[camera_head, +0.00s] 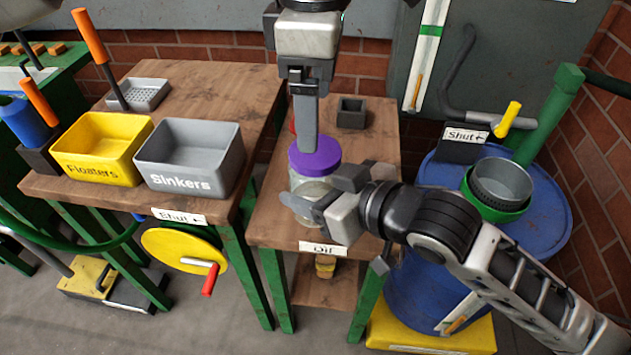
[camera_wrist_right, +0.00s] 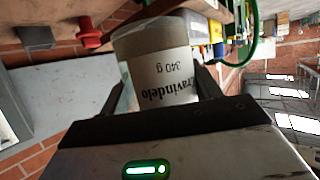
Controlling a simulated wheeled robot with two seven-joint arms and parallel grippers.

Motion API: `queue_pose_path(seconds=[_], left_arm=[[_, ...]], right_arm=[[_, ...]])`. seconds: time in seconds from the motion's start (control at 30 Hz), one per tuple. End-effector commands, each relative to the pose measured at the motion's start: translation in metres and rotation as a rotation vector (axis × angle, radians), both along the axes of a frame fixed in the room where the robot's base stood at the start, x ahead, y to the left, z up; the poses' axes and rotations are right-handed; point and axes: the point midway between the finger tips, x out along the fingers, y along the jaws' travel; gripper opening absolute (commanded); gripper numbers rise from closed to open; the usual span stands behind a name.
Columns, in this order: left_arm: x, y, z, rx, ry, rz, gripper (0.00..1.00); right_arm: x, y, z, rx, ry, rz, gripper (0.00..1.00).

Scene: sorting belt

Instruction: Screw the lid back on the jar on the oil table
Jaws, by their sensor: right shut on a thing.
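The jar (camera_head: 303,184), pale and see-through with a lower label, stands upright near the front of the narrow wooden oil table (camera_head: 270,222). The purple lid (camera_head: 316,157) sits on top of the jar; how tightly cannot be seen. My right gripper (camera_head: 312,192) is shut around the jar's side. In the right wrist view the jar (camera_wrist_right: 150,45) is between the fingers, its printed label upside down, and the lid is hidden. My left gripper (camera_head: 305,148) points straight down at the lid's top. Its fingers overlap from this side, so their opening is hidden.
A small dark square holder (camera_head: 352,113) stands behind on the table. Left is a wooden table with a yellow Floaters bin (camera_head: 98,150) and a grey Sinkers bin (camera_head: 190,160). A blue drum (camera_head: 550,200) with a green-and-grey pot (camera_head: 500,183) stands right. An "Oil" sign (camera_head: 323,248) marks the front edge.

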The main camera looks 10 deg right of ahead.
Motion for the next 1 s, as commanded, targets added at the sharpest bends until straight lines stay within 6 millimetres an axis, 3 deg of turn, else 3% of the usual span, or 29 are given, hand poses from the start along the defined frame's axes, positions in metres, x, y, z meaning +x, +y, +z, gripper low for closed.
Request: queue_pose_path(seconds=[0.2,0.4,0.77,0.93,1.0], left_arm=[[-0.001,0.000,-0.036,0.000,0.003,0.000,0.82],[0.000,0.000,-0.056,0.000,0.002,0.000,0.82],[0.000,0.000,-0.060,-0.001,0.000,0.001,0.82],[0.000,0.000,-0.060,-0.001,0.000,0.001,0.38],[0.000,0.000,-0.060,-0.001,0.000,0.001,0.33]], right_arm=[[0.000,0.000,0.001,0.002,-0.002,0.000,0.00],[0.000,0.000,0.001,0.002,-0.002,0.000,0.00],[0.000,0.000,0.001,0.001,-0.002,0.000,0.00],[0.000,0.000,0.001,0.001,-0.002,0.000,0.00],[0.000,0.000,0.001,0.001,-0.002,0.000,0.00]])
